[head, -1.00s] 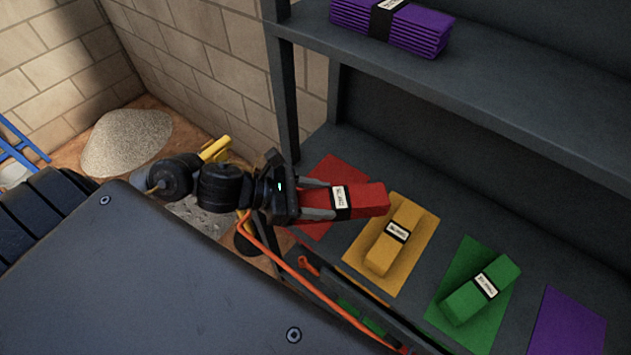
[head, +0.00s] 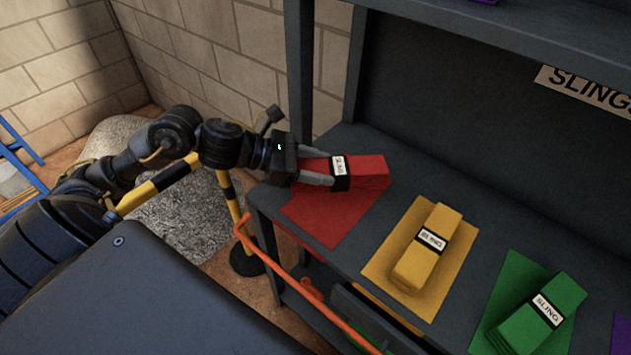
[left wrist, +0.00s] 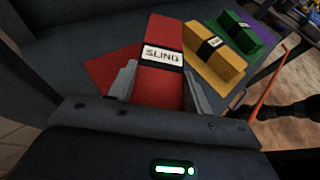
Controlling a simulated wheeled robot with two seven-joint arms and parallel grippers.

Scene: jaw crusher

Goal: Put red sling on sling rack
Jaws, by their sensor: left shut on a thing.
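The red sling (head: 368,172) is a folded red bundle with a black band and a white label. My left gripper (head: 325,168) is shut on it, with a finger on each side. The sling is over the red mat (head: 328,222) on the rack shelf (head: 385,175); whether it touches the mat I cannot tell. In the left wrist view the red sling (left wrist: 162,45) stands between the fingers, its label reading SLING, with part of the red mat (left wrist: 105,72) beside it. My right gripper is not in view.
A yellow sling (head: 428,247) lies on a yellow mat to the right, and a green sling (head: 540,310) on a green mat beyond it. A rack post (head: 301,75) rises behind my left gripper. An orange-red tube (head: 300,290) and a yellow-black post (head: 228,195) are near the shelf's front.

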